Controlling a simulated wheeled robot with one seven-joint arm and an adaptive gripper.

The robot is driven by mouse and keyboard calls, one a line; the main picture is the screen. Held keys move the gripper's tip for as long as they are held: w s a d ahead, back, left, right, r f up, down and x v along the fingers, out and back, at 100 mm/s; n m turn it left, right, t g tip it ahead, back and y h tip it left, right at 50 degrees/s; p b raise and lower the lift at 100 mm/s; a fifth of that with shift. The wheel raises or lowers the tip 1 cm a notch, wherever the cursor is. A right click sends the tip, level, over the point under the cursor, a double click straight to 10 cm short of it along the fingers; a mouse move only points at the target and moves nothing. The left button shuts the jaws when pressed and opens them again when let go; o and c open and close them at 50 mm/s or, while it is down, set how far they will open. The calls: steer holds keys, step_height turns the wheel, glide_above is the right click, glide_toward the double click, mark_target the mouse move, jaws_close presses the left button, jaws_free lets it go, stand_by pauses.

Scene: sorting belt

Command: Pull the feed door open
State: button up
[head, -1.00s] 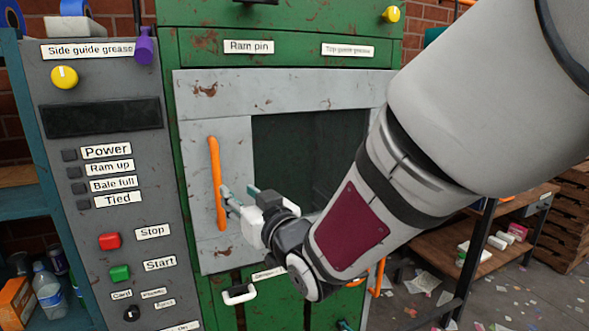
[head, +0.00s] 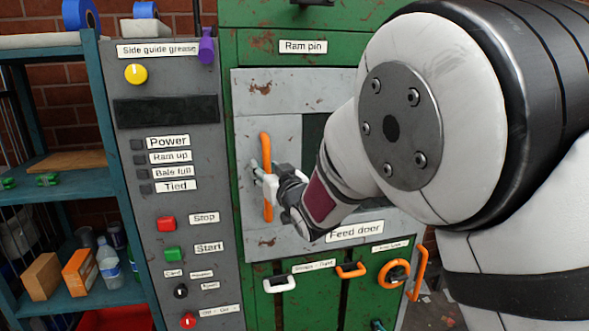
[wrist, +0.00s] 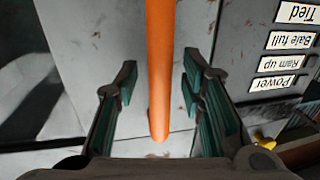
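The feed door (head: 278,230) is a grey, rust-spotted panel with a dark window, flush in the green machine front as far as shows. Its upright orange handle (head: 265,145) is on the left side of the panel. My gripper (head: 257,168) is at the handle's middle, reaching in from the right. In the wrist view, the orange handle (wrist: 160,60) runs between the two green-padded fingers of my gripper (wrist: 158,82), with a gap visible on each side. The gripper is open around the handle. My arm hides the door's right part.
A grey control panel (head: 180,225) with buttons stands left of the door. A teal shelf (head: 75,305) with boxes and a bottle (head: 108,262) is further left. Below the door are a white handle (head: 280,285), an orange handle (head: 351,270) and an orange ring (head: 393,273).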

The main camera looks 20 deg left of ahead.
steer(key=shift+w+a, duration=0.1)
steer(key=shift+w, duration=0.05)
steer(key=shift+c, duration=0.2)
jaws_close()
